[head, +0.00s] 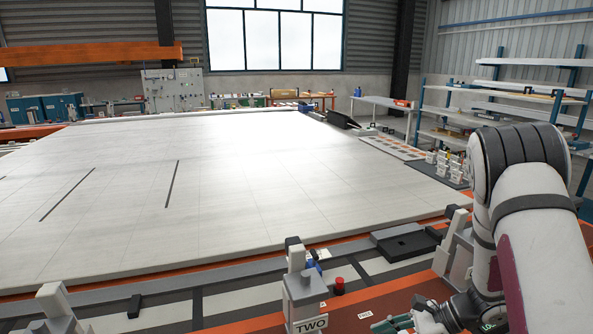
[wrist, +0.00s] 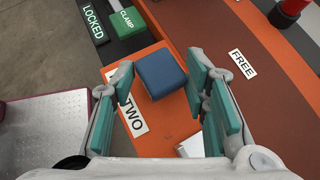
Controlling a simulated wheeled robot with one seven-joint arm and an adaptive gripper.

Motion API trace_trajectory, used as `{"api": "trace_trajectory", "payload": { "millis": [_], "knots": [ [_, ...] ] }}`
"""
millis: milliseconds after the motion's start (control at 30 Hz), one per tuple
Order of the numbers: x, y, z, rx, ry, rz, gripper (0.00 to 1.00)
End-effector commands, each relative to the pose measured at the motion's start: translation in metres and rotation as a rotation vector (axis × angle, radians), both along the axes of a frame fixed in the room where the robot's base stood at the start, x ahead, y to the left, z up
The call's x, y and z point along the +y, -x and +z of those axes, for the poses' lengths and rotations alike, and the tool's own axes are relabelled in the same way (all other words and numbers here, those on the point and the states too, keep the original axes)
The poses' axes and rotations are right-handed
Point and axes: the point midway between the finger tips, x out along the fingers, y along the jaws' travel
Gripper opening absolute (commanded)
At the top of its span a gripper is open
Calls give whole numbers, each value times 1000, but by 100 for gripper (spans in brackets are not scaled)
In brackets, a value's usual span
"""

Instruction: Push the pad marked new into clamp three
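My gripper (wrist: 160,66) points down in the wrist view, its two teal-padded fingers wide apart. A plain blue block (wrist: 161,77) shows between and beyond the fingertips, on an orange surface, and I see no grip on it. A TWO label (wrist: 132,118) is partly covered by the left finger. A white piece (wrist: 192,146) is half hidden by the right finger; I cannot tell what it is. No pad marked new and no label for clamp three can be read. In the head view my gripper is low at the right, partly cut off by the frame.
A post with a TWO label (head: 311,325) stands left of my arm, near a red knob (head: 339,286). A grey post (head: 452,240) stands close to my arm. LOCKED (wrist: 92,20), green CLAMP (wrist: 127,20) and FREE (wrist: 242,64) labels show. A large white panel (head: 200,190) lies beyond.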

Motion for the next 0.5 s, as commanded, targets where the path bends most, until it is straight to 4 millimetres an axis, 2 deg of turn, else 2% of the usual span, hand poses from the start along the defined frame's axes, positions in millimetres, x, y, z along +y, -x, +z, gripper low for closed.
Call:
{"api": "trace_trajectory", "payload": {
  "millis": [33, 67, 500],
  "knots": [
    [0, 0, 0, 0, 0, 0, 8],
    [0, 0, 0, 0, 0, 0, 3],
    [0, 0, 4, -1, 0, -1, 2]
  ]
}}
